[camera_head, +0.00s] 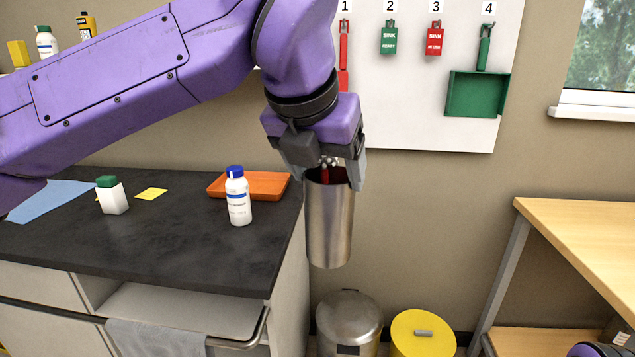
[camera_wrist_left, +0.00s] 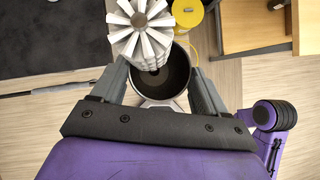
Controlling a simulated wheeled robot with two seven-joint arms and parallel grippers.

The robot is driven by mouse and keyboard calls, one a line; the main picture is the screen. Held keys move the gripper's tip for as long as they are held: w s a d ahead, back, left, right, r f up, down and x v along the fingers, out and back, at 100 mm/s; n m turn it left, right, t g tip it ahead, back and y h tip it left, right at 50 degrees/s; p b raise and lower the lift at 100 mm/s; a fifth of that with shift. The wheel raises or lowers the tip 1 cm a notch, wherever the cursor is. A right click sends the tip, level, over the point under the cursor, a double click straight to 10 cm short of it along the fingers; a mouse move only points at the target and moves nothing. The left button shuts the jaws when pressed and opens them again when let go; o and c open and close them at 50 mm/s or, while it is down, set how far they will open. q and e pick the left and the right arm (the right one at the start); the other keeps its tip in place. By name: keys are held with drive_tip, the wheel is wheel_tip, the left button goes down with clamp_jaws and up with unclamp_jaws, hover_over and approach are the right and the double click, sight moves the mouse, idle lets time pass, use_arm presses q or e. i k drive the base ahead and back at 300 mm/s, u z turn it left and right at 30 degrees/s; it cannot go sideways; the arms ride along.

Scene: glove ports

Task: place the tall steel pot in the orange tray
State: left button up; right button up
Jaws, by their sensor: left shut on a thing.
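The tall steel pot (camera_head: 329,225) hangs nearly upright in my left gripper (camera_head: 334,172), which is shut on it near its rim. In the head view it hangs at the counter's right end, to the right of the orange tray (camera_head: 262,186). In the left wrist view the pot's dark round mouth (camera_wrist_left: 166,76) shows between the fingers (camera_wrist_left: 157,82). The orange tray lies on the dark counter and looks empty where visible. A white bottle with a blue cap (camera_head: 238,203) hides part of its left side. My right gripper is not in view.
A white finned object (camera_wrist_left: 143,28) overlaps the pot's mouth in the wrist view; I cannot tell what it is. A white bottle with a green cap (camera_head: 113,197) stands farther left on the dark counter (camera_head: 160,235). A steel bin (camera_head: 349,318) and yellow bin (camera_head: 423,340) stand below.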

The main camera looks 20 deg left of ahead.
sight(260, 189)
drive_tip(key=z, duration=0.15)
drive_tip(key=i, duration=1.1)
drive_tip(key=u, duration=0.75)
